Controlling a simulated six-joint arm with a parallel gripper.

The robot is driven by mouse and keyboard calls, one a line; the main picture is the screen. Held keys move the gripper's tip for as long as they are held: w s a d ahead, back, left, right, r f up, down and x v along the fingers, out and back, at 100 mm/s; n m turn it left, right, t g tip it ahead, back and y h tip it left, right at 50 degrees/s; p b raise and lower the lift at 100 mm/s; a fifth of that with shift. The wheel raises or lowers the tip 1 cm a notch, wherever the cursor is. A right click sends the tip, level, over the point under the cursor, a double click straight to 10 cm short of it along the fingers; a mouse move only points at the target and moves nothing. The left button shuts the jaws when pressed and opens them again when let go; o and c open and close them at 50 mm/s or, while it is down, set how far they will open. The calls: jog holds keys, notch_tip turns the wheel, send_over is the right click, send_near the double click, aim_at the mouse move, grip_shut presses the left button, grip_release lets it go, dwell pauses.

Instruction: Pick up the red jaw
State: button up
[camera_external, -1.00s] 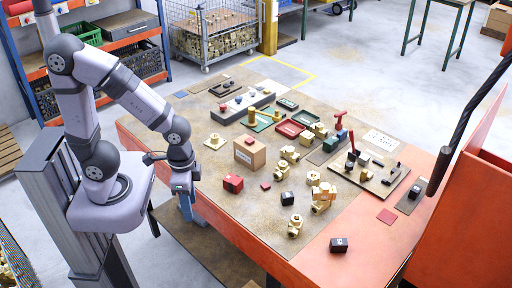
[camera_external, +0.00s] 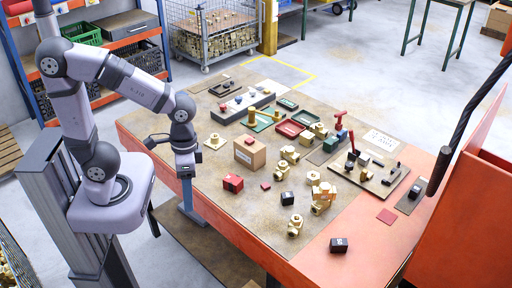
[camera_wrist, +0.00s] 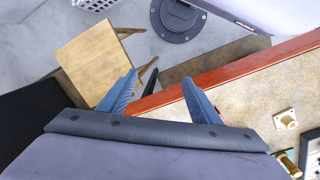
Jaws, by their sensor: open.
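The red jaw (camera_external: 232,183) looks like a small red block. It sits on the brown mat near the table's left edge in the external view. My gripper (camera_external: 187,197) hangs to its left, over or beside the table edge, clear of the block. In the wrist view my gripper (camera_wrist: 160,82) shows two blue fingers spread apart with nothing between them. The red jaw does not show in the wrist view.
A cardboard box (camera_external: 250,154) with a small red piece on top stands behind the red jaw. A small flat red piece (camera_external: 266,186) lies to its right. Black blocks (camera_external: 287,198) and brass fittings (camera_external: 295,225) lie further right. The mat directly before the red jaw is clear.

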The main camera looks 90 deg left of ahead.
jog(key=w+a+f+n+t+h+b, duration=0.1)
jog(key=w+a+n+t+h, duration=0.3)
jog(key=n, duration=0.5)
jog(key=w+a+n+t+h+b, duration=0.1)
jog(key=w+a+n+h+b, duration=0.2)
jog(key=a+n, duration=0.45)
jog(key=w+a+r+n+t+y, duration=0.1)
jog(key=a+n+t, duration=0.6)
jog(key=a+n, duration=0.5)
jog(key=m, duration=0.1)
send_near(240, 185)
jog(key=x, duration=0.3)
jog(key=shift+w+a+f+p, duration=0.1)
jog(key=shift+w+f+p, duration=0.1)
jog(key=shift+f+p, duration=0.1)
jog(key=shift+p+x, duration=0.45)
jog(key=shift+x, duration=0.65)
jog(key=shift+w+d+m+p, duration=0.25)
jog(key=shift+w+d+p, duration=0.15)
jog(key=shift+p, duration=0.1)
jog(key=p+x, duration=0.1)
jog(key=x, duration=0.2)
jog(key=shift+p, duration=0.3)
jog(key=shift+w+d+f, duration=0.25)
jog(key=shift+w+f, duration=0.05)
jog(key=shift+w, duration=0.1)
jog(key=c, duration=1.4)
